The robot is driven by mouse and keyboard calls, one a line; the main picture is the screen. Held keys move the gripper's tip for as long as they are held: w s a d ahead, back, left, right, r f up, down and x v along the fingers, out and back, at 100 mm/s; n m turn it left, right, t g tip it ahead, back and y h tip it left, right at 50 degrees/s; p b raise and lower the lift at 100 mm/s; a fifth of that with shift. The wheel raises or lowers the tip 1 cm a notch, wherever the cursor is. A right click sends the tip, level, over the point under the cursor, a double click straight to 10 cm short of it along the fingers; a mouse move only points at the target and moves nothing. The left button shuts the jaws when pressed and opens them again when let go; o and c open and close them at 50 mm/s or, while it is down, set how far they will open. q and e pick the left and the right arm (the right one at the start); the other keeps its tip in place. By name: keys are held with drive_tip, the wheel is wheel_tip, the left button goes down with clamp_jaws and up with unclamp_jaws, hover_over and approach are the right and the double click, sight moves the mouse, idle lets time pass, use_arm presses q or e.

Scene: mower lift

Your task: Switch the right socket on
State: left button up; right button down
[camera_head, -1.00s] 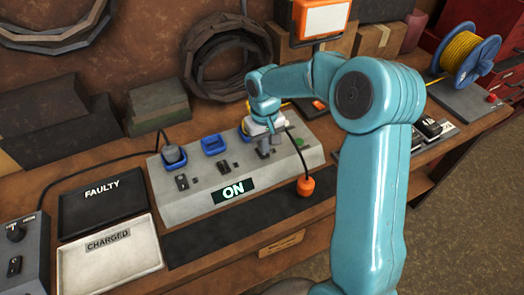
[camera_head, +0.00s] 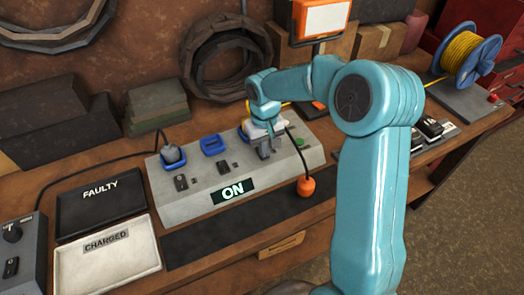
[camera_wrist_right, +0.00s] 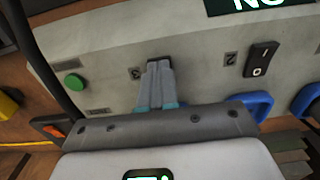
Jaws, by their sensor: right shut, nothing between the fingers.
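A dark plug sits in the left socket (camera_head: 173,155); the middle socket (camera_head: 213,145) is empty. My arm mostly hides the right socket (camera_head: 245,132). My right gripper (camera_head: 265,154) is shut and empty at the box's right part. In the right wrist view its fingertips (camera_wrist_right: 159,66) are at the dark switch (camera_wrist_right: 157,61) beside the label 3 and partly cover it. Contact and the switch position cannot be told. My left gripper is not in view.
A green button (camera_head: 300,142) is on the box's right end. An orange bulb-shaped thing (camera_head: 306,187) hangs on a cable in front. The FAULTY tray (camera_head: 75,226) and CHARGED tray (camera_head: 105,271) lie at left. A yellow cable reel (camera_head: 470,55) stands at back right.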

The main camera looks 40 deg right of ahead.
wheel_tip(320, 180, up, 7)
drive_tip(key=p, duration=0.5)
idle(0.4)
drive_tip(key=shift+s, duration=0.15)
